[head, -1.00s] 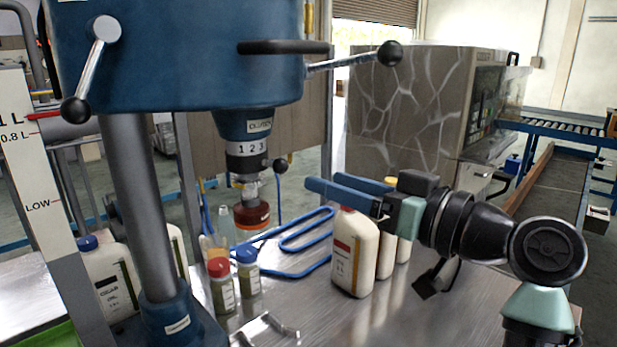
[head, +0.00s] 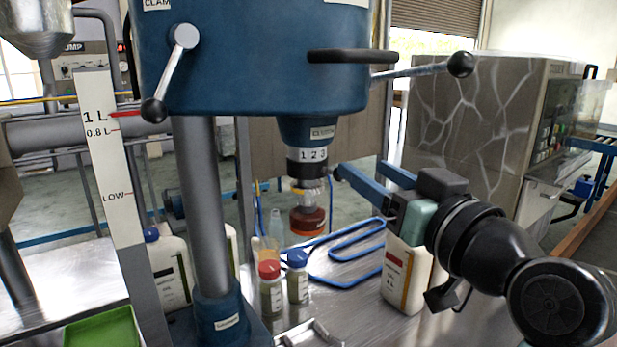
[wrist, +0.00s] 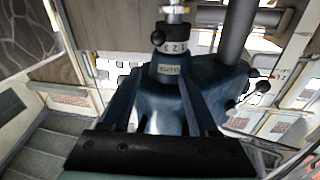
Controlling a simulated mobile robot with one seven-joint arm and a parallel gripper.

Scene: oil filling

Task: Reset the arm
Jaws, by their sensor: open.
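My gripper (head: 362,169) is open and empty. Its two blue fingers point left, above the metal table and right of the blue machine's spindle (head: 307,157). In the head view its base overlaps the top of a white bottle (head: 402,277); I cannot tell whether they touch. In the wrist view my gripper's fingers (wrist: 160,75) stand apart, with the blue machine (wrist: 170,95) beyond them and nothing between them. My arm comes in from the lower right.
A red-capped bottle (head: 270,287) and a blue-capped bottle (head: 297,277) stand below the spindle. A blue looped tube (head: 340,272) lies behind them. A lever with a black knob (head: 460,64) juts out above my gripper. A green tray (head: 103,330) is at the lower left.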

